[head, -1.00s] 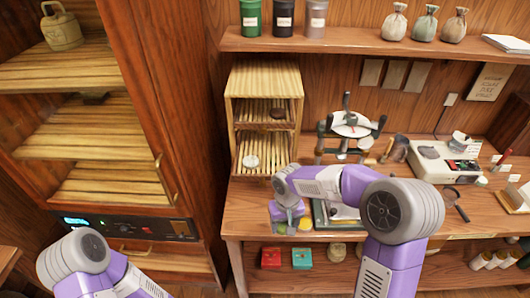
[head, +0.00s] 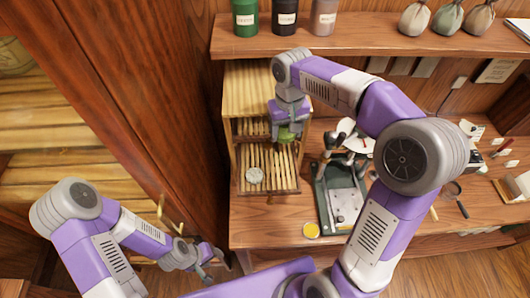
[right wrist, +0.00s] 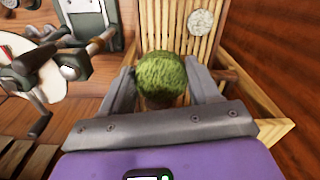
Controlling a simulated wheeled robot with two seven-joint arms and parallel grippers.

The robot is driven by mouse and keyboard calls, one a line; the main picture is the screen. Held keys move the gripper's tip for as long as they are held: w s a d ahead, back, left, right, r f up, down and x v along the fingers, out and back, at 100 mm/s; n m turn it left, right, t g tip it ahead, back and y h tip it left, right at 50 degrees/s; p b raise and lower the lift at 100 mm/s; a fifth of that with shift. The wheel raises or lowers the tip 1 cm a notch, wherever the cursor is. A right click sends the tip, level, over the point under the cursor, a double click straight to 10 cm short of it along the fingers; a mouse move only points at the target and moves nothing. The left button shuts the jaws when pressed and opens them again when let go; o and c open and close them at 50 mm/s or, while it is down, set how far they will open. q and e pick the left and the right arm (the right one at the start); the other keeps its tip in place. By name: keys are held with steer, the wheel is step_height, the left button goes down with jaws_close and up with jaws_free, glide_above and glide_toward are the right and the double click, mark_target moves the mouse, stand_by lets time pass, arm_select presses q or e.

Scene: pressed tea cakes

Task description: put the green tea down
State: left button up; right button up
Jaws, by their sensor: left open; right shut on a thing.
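The green tea (head: 288,134) is a round, mossy green cake held by my right gripper (head: 287,128) in front of the wooden rack (head: 250,92). In the right wrist view the green tea (right wrist: 161,77) sits between the two fingers, with the slats of the rack's lower shelf (right wrist: 172,22) beyond it. A pale round cake (head: 254,175) lies on that lower slatted shelf; it also shows in the right wrist view (right wrist: 200,22). My arm and gripper hide part of the upper shelf. My left gripper (head: 212,264) is open and empty, low at the left by the counter's edge.
A yellow cake (head: 311,230) lies on the counter near its front edge. A dark press (head: 342,196) stands right of the rack. Jars (head: 285,18) and cloth bags (head: 447,18) stand on the shelf above. The lower shelf's right part looks clear.

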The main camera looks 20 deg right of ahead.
steer(key=shift+s+f+b, duration=0.15)
steer(key=shift+f+b, duration=0.3)
steer(key=shift+f, duration=8.4)
steer(key=shift+f+b, duration=0.6)
steer(key=shift+b, duration=0.05)
steer(key=o, duration=1)
steer(key=shift+o, duration=0.2)
steer(key=shift+r, duration=0.15)
